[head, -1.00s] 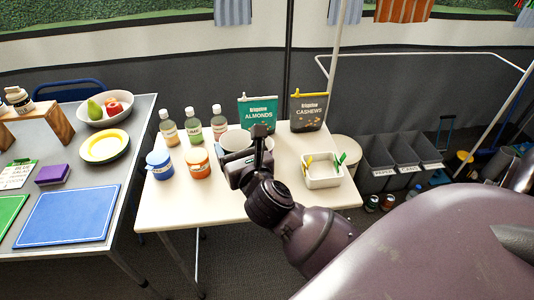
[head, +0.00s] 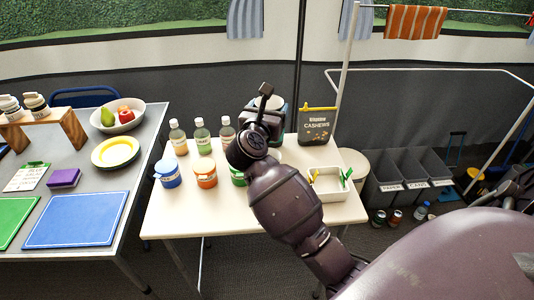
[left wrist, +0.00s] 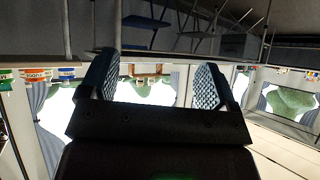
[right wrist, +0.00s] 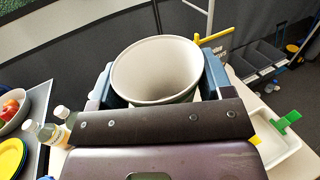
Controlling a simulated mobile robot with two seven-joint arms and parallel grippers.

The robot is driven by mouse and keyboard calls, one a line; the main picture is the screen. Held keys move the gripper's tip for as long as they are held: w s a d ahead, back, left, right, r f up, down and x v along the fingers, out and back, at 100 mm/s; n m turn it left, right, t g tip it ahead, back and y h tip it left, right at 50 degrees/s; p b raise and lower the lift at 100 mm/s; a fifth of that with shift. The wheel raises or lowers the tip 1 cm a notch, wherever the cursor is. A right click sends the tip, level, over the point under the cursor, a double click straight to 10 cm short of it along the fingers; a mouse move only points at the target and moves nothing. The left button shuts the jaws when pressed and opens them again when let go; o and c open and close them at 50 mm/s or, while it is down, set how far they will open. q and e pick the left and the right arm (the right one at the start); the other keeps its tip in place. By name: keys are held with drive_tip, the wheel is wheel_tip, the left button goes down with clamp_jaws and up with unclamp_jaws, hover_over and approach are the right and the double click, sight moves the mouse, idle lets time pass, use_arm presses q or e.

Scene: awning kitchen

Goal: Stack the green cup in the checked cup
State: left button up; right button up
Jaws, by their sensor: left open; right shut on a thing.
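My right gripper (head: 268,112) is raised above the back of the white table, shut on a cup (head: 270,102) with a pale rim. In the right wrist view this cup (right wrist: 158,70) is upright between the fingers, its grey-white inside empty. My left gripper (left wrist: 152,85) is open and empty in the left wrist view, and out of the head view.
The white table holds a blue-lidded jar (head: 167,173), an orange jar (head: 205,173), a partly hidden green item (head: 238,178), several bottles (head: 202,136), a cashews bag (head: 315,125) and a white tub (head: 329,185) with clips. The table's front left (head: 185,220) is clear.

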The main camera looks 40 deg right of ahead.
wheel_tip(320, 180, down, 7)
drive_tip(key=shift+r+b, duration=0.1)
drive_tip(key=shift+b, duration=0.6)
wheel_tip(320, 180, down, 6)
drive_tip(key=b, duration=0.1)
drive_tip(key=shift+b, duration=0.3)
drive_tip(key=shift+f, duration=0.5)
drive_tip(key=shift+f+b, duration=0.3)
